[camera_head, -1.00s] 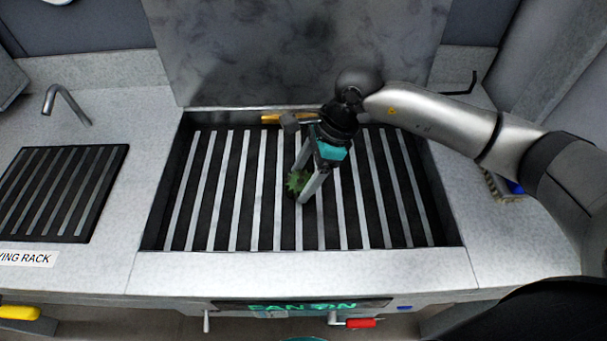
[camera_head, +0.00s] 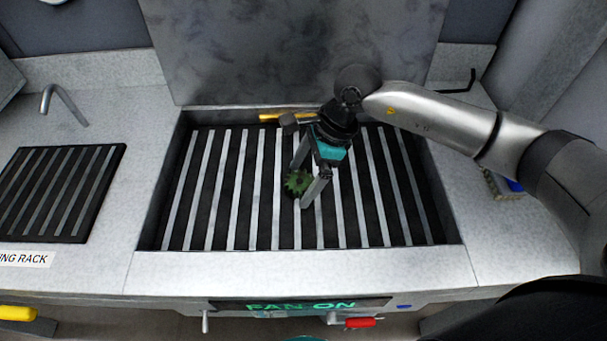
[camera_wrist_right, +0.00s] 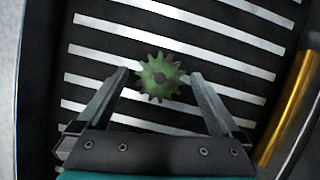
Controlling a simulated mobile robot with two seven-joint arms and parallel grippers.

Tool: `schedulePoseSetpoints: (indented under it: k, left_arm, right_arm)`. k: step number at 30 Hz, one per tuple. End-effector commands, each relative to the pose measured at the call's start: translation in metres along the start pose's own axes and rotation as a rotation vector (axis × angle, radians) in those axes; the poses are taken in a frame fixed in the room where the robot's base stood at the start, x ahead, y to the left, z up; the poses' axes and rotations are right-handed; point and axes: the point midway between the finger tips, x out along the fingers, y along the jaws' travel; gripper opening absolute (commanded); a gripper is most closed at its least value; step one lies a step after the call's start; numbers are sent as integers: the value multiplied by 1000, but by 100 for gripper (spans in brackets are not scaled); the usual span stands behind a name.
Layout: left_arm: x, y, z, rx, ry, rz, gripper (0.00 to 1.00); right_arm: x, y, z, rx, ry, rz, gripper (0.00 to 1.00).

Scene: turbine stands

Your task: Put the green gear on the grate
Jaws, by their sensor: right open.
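The green gear (camera_head: 297,183) lies on the bars of the grate (camera_head: 233,190), near its middle. My right gripper (camera_head: 305,198) is low over the grate, with its fingers on either side of the gear. In the right wrist view the gear (camera_wrist_right: 158,77) sits at and just beyond the tips of the open fingers (camera_wrist_right: 160,72), with a gap visible on both sides. Part of the gear is hidden behind a finger in the head view. My left gripper is not in view.
A yellow-orange bar (camera_head: 283,116) lies along the back edge of the grate, and also shows in the right wrist view (camera_wrist_right: 292,108). A drying rack (camera_head: 62,190) and a tap (camera_head: 62,103) are at the left. Much of the grate is bare.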

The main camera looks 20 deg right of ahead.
Motion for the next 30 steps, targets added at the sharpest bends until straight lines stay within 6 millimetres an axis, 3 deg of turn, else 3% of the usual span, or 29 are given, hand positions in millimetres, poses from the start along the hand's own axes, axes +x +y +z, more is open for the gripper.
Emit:
schedulePoseSetpoints:
  k: [24, 30]
  left_arm:
    - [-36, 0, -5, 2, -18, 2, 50]
    - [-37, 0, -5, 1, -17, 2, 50]
  right_arm:
    - [-66, 0, 1, -1, 0, -1, 100]
    - [-69, 0, 0, -1, -1, -1, 100]
